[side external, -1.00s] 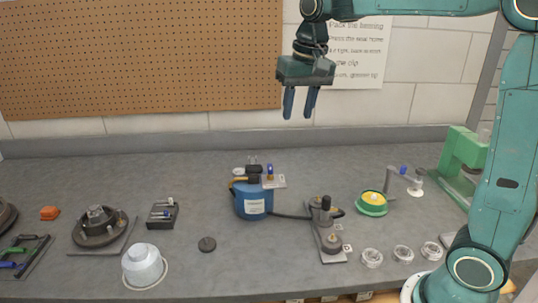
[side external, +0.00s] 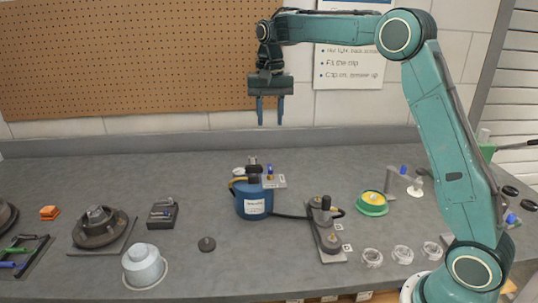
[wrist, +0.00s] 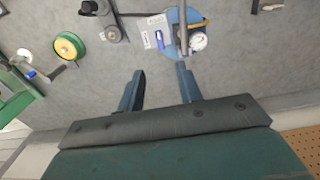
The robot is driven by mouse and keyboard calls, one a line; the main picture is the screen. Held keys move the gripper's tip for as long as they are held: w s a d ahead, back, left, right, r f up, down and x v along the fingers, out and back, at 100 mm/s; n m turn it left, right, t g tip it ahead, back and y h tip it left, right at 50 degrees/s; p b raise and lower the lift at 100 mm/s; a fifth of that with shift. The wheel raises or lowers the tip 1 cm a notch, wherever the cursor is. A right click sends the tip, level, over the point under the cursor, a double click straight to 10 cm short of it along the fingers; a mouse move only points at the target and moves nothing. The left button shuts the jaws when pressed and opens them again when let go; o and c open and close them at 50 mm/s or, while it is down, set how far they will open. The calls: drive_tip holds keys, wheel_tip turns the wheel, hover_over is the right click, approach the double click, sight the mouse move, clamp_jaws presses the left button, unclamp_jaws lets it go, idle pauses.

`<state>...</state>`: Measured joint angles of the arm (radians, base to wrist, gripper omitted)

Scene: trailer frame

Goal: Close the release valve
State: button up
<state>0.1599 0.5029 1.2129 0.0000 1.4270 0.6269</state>
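A blue cylindrical unit with a pale label (side external: 254,204) stands on the bench. Beside its dark top is a small light plate (side external: 275,181) with an upright blue lever (side external: 270,172), which may be the release valve. In the wrist view the blue lever (wrist: 152,43) lies at a slant by the labelled plate, beside a round white gauge-like part (wrist: 198,41). I cannot tell the valve's position. My gripper (side external: 270,115) is above the unit, fingers pointing down, open and empty. Its fingers (wrist: 160,88) are apart and touch nothing.
A black hose joins the unit to a grey plate with dark cylinders (side external: 326,228) on the right. A green and yellow disc (side external: 372,202) and several clear rings (side external: 403,253) lie further right. A grey dome (side external: 143,264) and small dark knob (side external: 207,244) are left.

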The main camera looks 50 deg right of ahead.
sight(270, 166)
drive_tip(key=shift+f, duration=0.1)
wheel_tip(270, 166, down, 14)
drive_tip(key=shift+r, duration=0.25)
idle(0.5)
clamp_jaws()
